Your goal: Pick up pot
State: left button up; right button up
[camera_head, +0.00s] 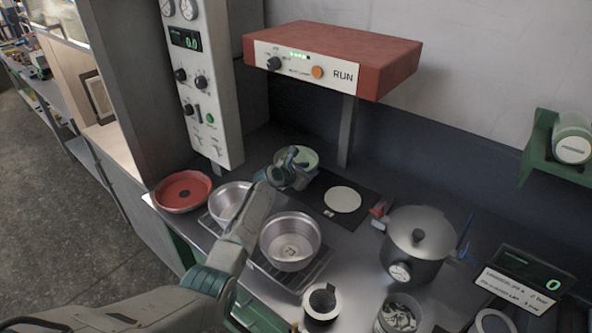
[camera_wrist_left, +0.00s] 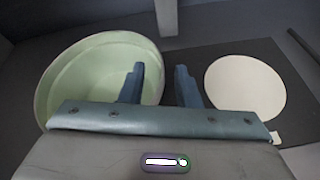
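A pale green round pot (camera_head: 309,159) stands at the back of the counter, partly hidden behind my left gripper (camera_head: 292,168). In the left wrist view the pot (camera_wrist_left: 90,75) shows empty inside, and its right rim lies between the two blue fingers of my left gripper (camera_wrist_left: 160,85). The fingers are apart, one over the pot's inside and one outside it. I cannot tell whether they touch the wall. Two silver pots stand nearer, one left (camera_head: 229,200) and one right (camera_head: 290,240) of my forearm. A lidded steel pot (camera_head: 415,245) with a gauge stands further right. My right gripper is out of view.
A dark mat with a white disc (camera_head: 343,199) lies right of the green pot. A red pan (camera_head: 182,191) is at the left edge. A red-topped unit (camera_head: 335,60) overhangs the back. A small container (camera_head: 321,302) and a metal tin (camera_head: 399,312) are in front.

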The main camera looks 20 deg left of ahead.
pick_arm(q)
grip_shut()
dwell(1.3)
